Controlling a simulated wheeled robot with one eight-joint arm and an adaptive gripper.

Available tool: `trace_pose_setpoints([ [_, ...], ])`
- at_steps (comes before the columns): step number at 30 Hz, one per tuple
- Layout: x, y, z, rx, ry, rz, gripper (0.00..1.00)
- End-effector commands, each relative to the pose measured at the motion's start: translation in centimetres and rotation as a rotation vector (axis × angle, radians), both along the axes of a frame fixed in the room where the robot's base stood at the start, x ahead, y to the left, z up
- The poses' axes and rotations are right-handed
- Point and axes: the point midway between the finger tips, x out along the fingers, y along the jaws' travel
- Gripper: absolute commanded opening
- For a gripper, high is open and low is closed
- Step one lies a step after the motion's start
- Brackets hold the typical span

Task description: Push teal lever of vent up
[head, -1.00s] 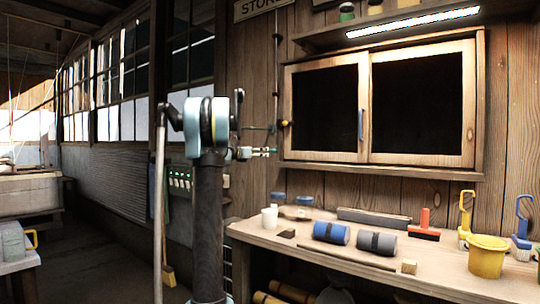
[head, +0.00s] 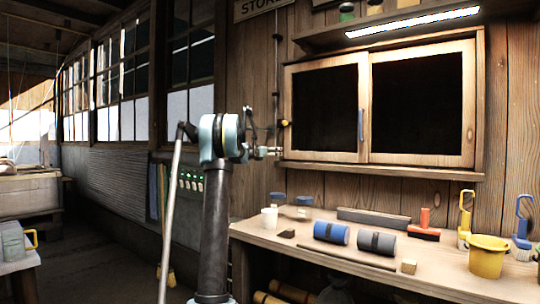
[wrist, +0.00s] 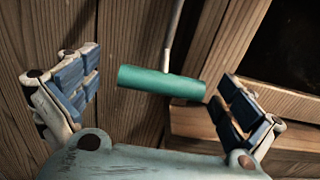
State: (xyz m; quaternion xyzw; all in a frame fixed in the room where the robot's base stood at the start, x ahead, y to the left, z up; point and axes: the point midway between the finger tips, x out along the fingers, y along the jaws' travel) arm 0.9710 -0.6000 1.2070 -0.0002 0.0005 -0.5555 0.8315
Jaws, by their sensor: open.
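The teal lever (wrist: 160,82) is a cylinder-shaped grip at the end of a thin metal rod (wrist: 174,32), in the wrist view. It lies nearly across the picture, slightly tilted, between the two blue-padded fingers of my gripper (wrist: 158,76). The fingers are spread wide, with a gap on the left of the lever and a smaller one on the right. In the head view my gripper (head: 266,152) is at the left edge of the wall cabinet. The lever cannot be made out there, and the vent is not clearly seen.
The wooden sliding-door cabinet (head: 419,104) is just right of my gripper. Below it a workbench (head: 335,259) holds a yellow bucket (head: 487,258), rolls and brushes. A thin vertical rod with a yellow knob (head: 284,123) runs along the plank wall.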

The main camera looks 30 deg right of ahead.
Motion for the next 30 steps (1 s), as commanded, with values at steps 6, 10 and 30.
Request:
trace_pose_setpoints([
  [6, 0.0, 0.0, 0.0, 0.000, 0.000, 0.000, 1.00],
  [10, 0.0, 0.0, 0.0, 0.000, 0.000, 0.000, 0.73],
  [30, 0.2, 0.0, 4.4, 0.000, 0.000, 0.003, 0.39],
])
